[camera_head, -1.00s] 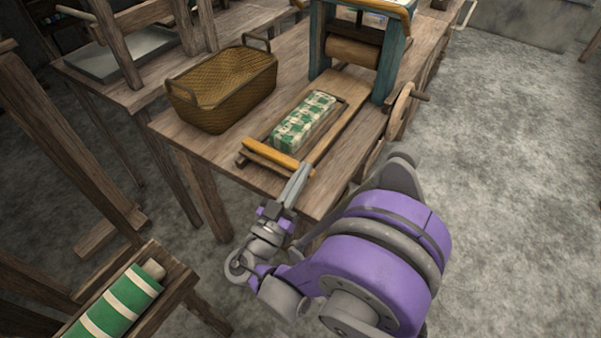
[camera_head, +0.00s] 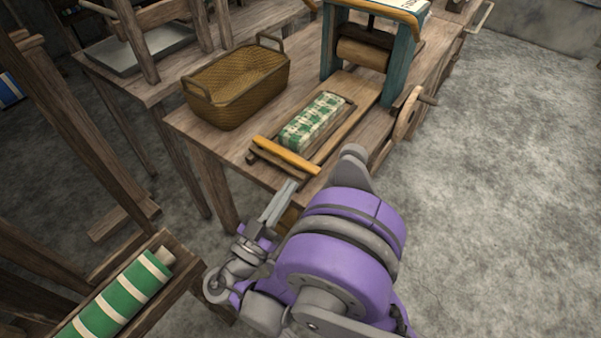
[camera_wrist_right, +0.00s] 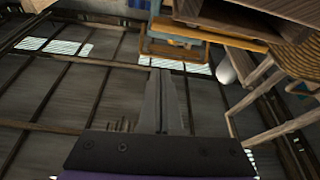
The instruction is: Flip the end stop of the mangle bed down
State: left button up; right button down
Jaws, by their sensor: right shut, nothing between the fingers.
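The mangle bed (camera_head: 351,112) is a wooden tray running out from the teal-posted mangle (camera_head: 331,48). A green and white checked folded cloth (camera_head: 313,121) lies on it. The end stop (camera_head: 286,156) is a yellow-orange bar across the near end of the bed; I cannot tell for certain whether it is fully down. My right gripper (camera_head: 290,187) is shut and empty, just in front of and below the bar, with a small gap visible. In the right wrist view its fingers (camera_wrist_right: 165,75) are together. My left gripper is not in view.
A wicker basket (camera_head: 237,86) stands on the table left of the bed. The mangle's handwheel (camera_head: 407,113) is at the right side. A green striped roll (camera_head: 118,300) on a wooden frame is at the lower left. The floor to the right is clear.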

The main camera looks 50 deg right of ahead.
jog(key=shift+v, duration=1)
